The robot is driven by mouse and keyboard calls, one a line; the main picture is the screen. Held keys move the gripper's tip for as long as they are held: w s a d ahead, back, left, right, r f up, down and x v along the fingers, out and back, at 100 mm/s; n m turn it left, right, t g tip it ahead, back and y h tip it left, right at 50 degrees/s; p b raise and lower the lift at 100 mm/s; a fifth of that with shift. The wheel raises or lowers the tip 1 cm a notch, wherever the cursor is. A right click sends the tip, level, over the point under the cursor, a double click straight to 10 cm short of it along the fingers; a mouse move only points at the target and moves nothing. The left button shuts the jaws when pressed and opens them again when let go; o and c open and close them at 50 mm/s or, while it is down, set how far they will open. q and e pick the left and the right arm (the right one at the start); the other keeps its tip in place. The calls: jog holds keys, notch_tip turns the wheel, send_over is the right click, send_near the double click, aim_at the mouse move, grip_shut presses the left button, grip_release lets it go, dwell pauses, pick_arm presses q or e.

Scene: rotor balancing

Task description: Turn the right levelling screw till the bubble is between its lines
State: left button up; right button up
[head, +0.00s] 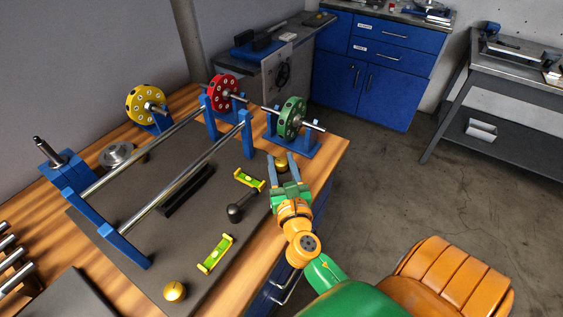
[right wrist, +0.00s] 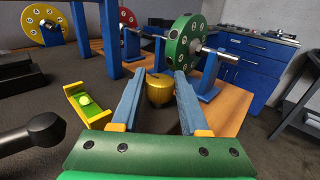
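The brass right levelling screw (head: 281,162) stands at the right edge of the dark base plate. My right gripper (head: 281,158) is around it, one blue finger on each side; in the right wrist view the screw (right wrist: 159,90) shows between the fingertips with gaps, so the gripper is open. A yellow-green spirit level (head: 249,180) lies left of the gripper. It also shows in the right wrist view (right wrist: 88,103), with a bright bubble; its place against the lines is too small to tell. A second level (head: 215,254) and second brass screw (head: 175,291) are nearer. My left gripper is out of view.
A green rotor disc (head: 291,118) on a blue stand is right behind the screw. Steel rails (head: 178,180) run left. The table's right edge is close; open floor lies beyond.

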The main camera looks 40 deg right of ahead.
aim_at(282, 168)
jog(key=shift+o, duration=1.3)
jog(key=shift+w, duration=0.1)
jog(key=b+v, duration=0.2)
jog(key=v, duration=0.5)
jog(key=shift+f, duration=0.1)
